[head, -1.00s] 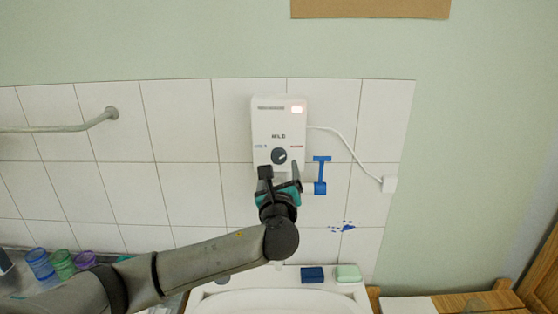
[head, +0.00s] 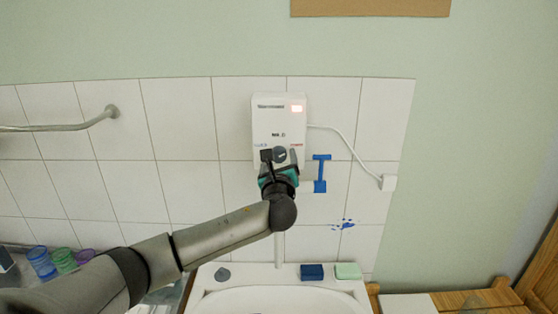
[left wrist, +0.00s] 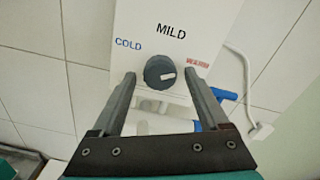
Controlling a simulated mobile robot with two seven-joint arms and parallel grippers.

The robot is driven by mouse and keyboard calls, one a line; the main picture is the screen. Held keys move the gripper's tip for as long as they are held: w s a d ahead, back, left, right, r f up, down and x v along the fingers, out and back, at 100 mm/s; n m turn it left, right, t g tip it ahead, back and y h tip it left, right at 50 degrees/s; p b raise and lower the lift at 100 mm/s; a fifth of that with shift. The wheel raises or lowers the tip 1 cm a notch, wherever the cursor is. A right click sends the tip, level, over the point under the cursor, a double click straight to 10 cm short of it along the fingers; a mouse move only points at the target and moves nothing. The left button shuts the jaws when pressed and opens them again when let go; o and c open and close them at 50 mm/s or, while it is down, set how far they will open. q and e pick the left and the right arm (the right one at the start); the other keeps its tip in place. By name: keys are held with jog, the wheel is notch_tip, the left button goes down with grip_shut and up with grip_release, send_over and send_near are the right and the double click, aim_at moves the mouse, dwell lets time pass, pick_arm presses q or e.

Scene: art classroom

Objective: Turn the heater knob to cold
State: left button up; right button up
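The heater (head: 279,115) is a white wall box with a lit red display. It also shows in the left wrist view (left wrist: 178,12). Its dark round knob (head: 280,154) sits low on the front, below the word MILD, with blue COLD to the left and red WARM to the right. In the left wrist view the knob (left wrist: 158,70) has a white mark on its right side. My left gripper (head: 279,164) is open, its fingers on either side of the knob, with gaps visible in the left wrist view (left wrist: 163,82). My right gripper is not in view.
A blue T-shaped tool (head: 321,173) hangs on the tiles just right of my gripper. A white cable runs to a socket (head: 388,182). Below are a white sink (head: 270,301), a blue block (head: 312,272) and a green block (head: 348,271). Coloured cups (head: 63,261) stand at left.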

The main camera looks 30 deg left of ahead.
pick_arm(q)
grip_shut()
dwell(0.4)
jog(key=shift+n, duration=0.5)
jog(key=n+b, duration=0.1)
jog(key=n, duration=0.4)
jog(key=shift+d+f+n+b, duration=0.1)
jog(key=shift+n+b, duration=0.2)
jog(key=n+b, duration=0.1)
jog(key=n, duration=0.4)
jog(key=n+b, duration=0.2)
jog(key=n, duration=0.5)
jog(key=n+b, duration=0.1)
jog(key=n, duration=0.4)
jog(key=shift+r, duration=0.2)
jog(key=shift+n, duration=0.4)
